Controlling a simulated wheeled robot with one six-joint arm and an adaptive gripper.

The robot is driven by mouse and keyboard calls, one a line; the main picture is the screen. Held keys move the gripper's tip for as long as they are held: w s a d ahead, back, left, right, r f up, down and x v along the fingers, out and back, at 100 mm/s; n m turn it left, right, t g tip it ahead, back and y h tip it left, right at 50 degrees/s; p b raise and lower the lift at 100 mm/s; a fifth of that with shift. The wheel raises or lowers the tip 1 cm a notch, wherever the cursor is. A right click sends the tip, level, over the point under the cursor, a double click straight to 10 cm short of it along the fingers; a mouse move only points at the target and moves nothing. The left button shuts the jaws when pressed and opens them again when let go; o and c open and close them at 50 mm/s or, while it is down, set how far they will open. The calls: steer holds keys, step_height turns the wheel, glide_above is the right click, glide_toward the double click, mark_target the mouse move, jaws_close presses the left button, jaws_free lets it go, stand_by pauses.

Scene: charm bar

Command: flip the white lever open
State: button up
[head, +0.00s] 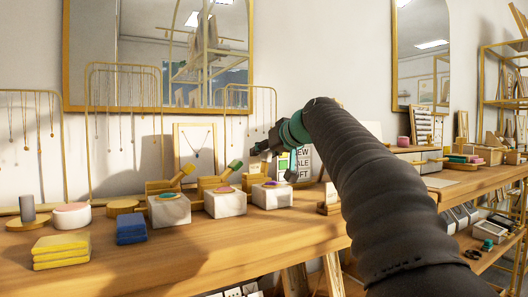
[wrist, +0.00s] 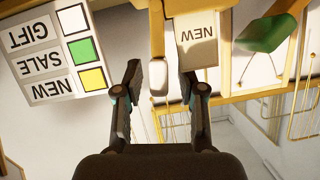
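The white lever shows in the wrist view as a wooden bar with a white rounded end (wrist: 158,78). It lies between the two fingers of my gripper (wrist: 160,80), with a visible gap on each side. The fingers are apart and nothing is clamped. In the head view my gripper (head: 258,150) is above the rightmost white block (head: 272,196), and I cannot make out the white lever there. A lever with a green end (head: 235,165) stands tilted up to the left of my gripper; it also shows in the wrist view (wrist: 268,35).
A NEW/SALE/GIFT sign (wrist: 58,52) is close to my gripper. A framed necklace (head: 196,148) stands behind the blocks. Yellow (head: 61,251) and blue (head: 131,229) stacks sit on the wooden counter (head: 190,258), whose front middle is clear.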

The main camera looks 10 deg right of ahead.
steer(key=shift+w, duration=0.1)
jaws_close()
stand_by(0.3)
steer(key=shift+w+d+f+m+y, duration=0.1)
steer(key=shift+d+m+y, duration=0.2)
steer(key=shift+m, duration=0.1)
steer(key=shift+w+d+f+m+y+p, duration=0.15)
steer(key=shift+d+m+y, duration=0.2)
steer(key=shift+m, duration=0.2)
steer(key=shift+w+d+f+m+y+p, duration=0.15)
steer(key=shift+d+m+y, duration=0.2)
steer(key=shift+m, duration=0.2)
steer(key=shift+w+d+f+m+y+b, duration=0.15)
steer(key=shift+d+f+m+y, duration=0.2)
steer(key=shift+m+y, duration=0.25)
steer(key=shift+d+f+m+y+b, duration=0.15)
steer(key=shift+d+f+m+y, duration=0.25)
steer(key=shift+m, duration=0.4)
